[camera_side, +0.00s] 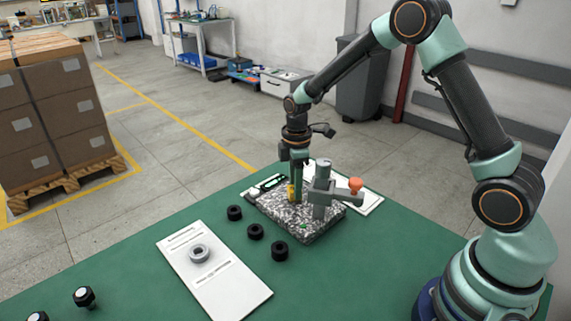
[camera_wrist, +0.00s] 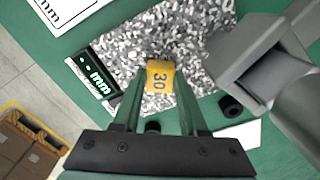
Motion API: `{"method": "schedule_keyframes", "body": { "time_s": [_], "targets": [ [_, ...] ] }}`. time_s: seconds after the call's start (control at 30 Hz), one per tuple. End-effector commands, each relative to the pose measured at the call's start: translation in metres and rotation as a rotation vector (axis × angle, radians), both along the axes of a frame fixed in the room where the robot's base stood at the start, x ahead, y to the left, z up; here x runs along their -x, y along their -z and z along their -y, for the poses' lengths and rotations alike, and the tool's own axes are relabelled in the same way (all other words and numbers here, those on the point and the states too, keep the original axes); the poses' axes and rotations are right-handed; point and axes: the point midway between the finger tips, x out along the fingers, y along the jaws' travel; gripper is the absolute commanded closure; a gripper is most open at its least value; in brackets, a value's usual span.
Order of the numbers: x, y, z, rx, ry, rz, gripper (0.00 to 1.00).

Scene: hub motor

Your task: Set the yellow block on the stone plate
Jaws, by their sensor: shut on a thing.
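The yellow block (camera_wrist: 160,78), marked 30, is between the fingertips of my gripper (camera_wrist: 158,92) in the wrist view. In the side view my gripper (camera_side: 297,190) points down over the stone plate, and part of the yellow block (camera_side: 292,192) shows at its fingertips. The speckled grey stone plate (camera_side: 277,218) lies on the green table; it also fills the middle of the wrist view (camera_wrist: 125,50). The block is over the plate. I cannot tell whether its underside touches the stone.
A grey gauge stand (camera_side: 320,195) with an orange knob (camera_side: 356,184) rises from the plate, close to the right of my gripper. A digital display (camera_wrist: 97,75) lies at the plate's edge. Several black rings (camera_side: 255,231) and a white sheet (camera_side: 215,273) with a grey ring are in front.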

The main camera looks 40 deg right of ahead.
Motion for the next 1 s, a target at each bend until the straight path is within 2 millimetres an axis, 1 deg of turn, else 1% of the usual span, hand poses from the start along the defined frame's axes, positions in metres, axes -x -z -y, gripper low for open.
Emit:
{"method": "schedule_keyframes", "body": {
  "time_s": [0.5, 0.87, 0.9, 0.97, 1.0],
  "targets": [
    [-0.0006, 0.0053, 0.0, 0.0, 0.0, 0.002, 1.0],
    [-0.0005, 0.0052, 0.0001, 0.0, 0.0, 0.002, 1.0],
    [-0.0005, 0.0052, 0.0001, 0.0, 0.0, 0.002, 0.47],
    [-0.0005, 0.0052, 0.0001, 0.0, 0.0, 0.002, 0.24],
    [-0.0004, 0.0052, 0.0, 0.0, 0.0, 0.002, 0.23]
  ]
}}
